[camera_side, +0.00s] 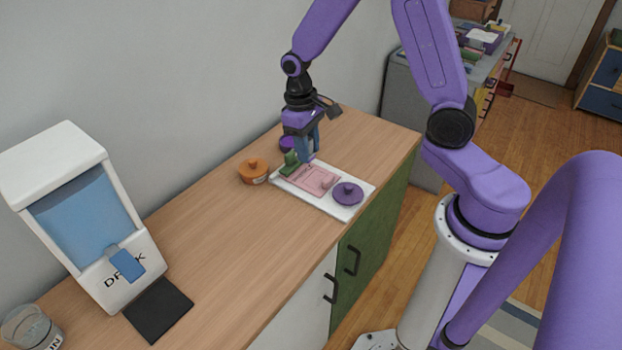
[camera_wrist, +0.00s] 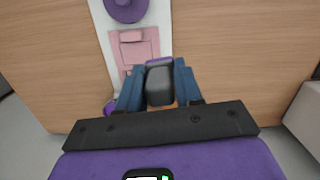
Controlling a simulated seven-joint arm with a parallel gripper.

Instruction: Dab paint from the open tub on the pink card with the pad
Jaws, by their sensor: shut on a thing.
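My gripper (camera_side: 309,155) is low over the far end of a white board (camera_side: 345,212), its blue fingers shut on a dark grey block with a purple edge. This block, which looks like the pad (camera_wrist: 159,86), shows between the fingers in the wrist view; its underside is hidden. The pink card (camera_side: 308,178) lies flat on the board beside the gripper, with a small pink piece (camera_side: 327,182) on it.
A purple knobbed pot (camera_side: 347,193) stands at the board's near end. A green object (camera_side: 290,163) is close by the fingers. An orange knobbed pot (camera_side: 253,171) stands left of the board. A drink dispenser (camera_side: 95,220) stands farther left, with clear counter between.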

